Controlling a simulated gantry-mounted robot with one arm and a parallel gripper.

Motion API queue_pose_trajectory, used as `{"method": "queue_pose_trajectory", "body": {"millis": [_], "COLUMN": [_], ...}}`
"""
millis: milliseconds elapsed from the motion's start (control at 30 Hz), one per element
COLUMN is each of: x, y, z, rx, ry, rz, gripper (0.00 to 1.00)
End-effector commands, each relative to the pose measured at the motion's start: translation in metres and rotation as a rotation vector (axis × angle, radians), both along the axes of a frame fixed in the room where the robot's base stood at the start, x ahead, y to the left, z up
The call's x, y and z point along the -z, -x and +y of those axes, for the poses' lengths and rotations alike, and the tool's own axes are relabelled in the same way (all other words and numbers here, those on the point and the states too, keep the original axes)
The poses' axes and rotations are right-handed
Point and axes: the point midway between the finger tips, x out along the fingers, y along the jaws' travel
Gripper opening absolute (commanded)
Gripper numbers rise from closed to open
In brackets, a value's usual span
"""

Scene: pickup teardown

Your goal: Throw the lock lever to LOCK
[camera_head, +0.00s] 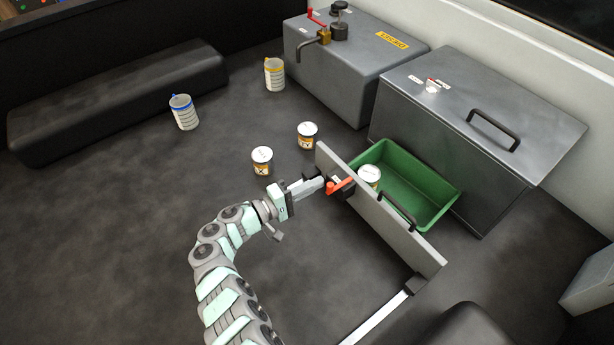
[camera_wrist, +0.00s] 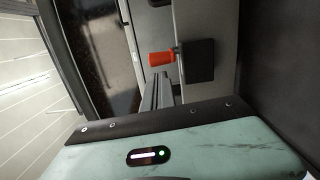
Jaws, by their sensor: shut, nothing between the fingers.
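The lock lever has a red-orange handle (camera_head: 341,186) on a black block near the left end of a grey upright panel (camera_head: 425,246). In the wrist view the red handle (camera_wrist: 160,58) points left from its black block (camera_wrist: 199,60). My gripper (camera_head: 322,183) is shut and empty, with its tips close to the lever on the near side of the panel. In the wrist view my gripper (camera_wrist: 158,80) shows its fingers just below the red handle. I cannot tell whether they touch it. LOCK markings are not readable.
A green bin (camera_head: 437,170) with a white-lidded can (camera_head: 369,176) stands behind the panel. A black bar handle (camera_head: 398,210) is on the panel. Grey metal boxes (camera_head: 470,120) stand at the back; the left floor is mostly clear.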

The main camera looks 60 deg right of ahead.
Motion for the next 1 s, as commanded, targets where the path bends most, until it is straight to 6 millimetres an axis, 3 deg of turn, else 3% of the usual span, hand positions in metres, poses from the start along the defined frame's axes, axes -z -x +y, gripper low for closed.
{"method": "queue_pose_trajectory", "body": {"millis": [1000], "x": [-0.002], "y": [0.000], "z": [0.011], "rx": [-0.076], "ry": [0.003], "rz": [0.001], "gripper": [0.00]}}
